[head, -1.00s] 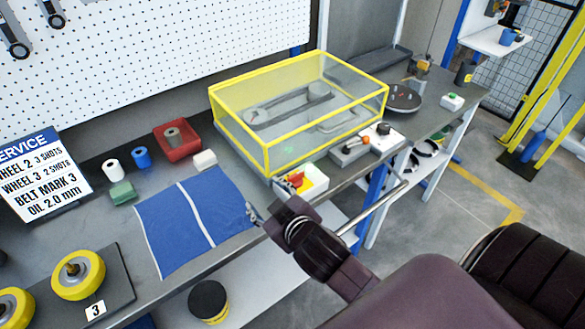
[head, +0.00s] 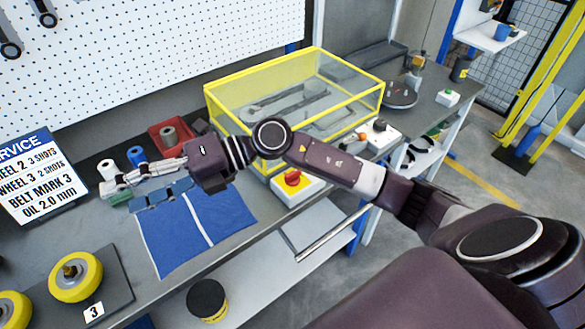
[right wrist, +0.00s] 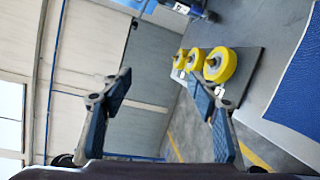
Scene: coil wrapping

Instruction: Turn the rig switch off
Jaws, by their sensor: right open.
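The switch is a red rotary knob on a yellow plate (head: 292,179), set in a white box (head: 299,191) at the bench's front edge, before the yellow-framed clear guard. The knob's exact setting is too small to read. My right gripper (head: 120,195) is open and empty, well to the left of the switch, over the far left part of the blue mat. In the right wrist view its two fingers (right wrist: 158,80) stand wide apart with nothing between them. My right forearm passes just above and behind the switch box. My left gripper is not in view.
The guard (head: 290,100) covers a belt and wheels. The blue mat (head: 205,225), a red bin (head: 165,130), and yellow wheels (head: 75,275) on a dark plate lie on the bench. A sign (head: 35,175) stands left. A white box with a black knob (head: 380,124) is right of the switch.

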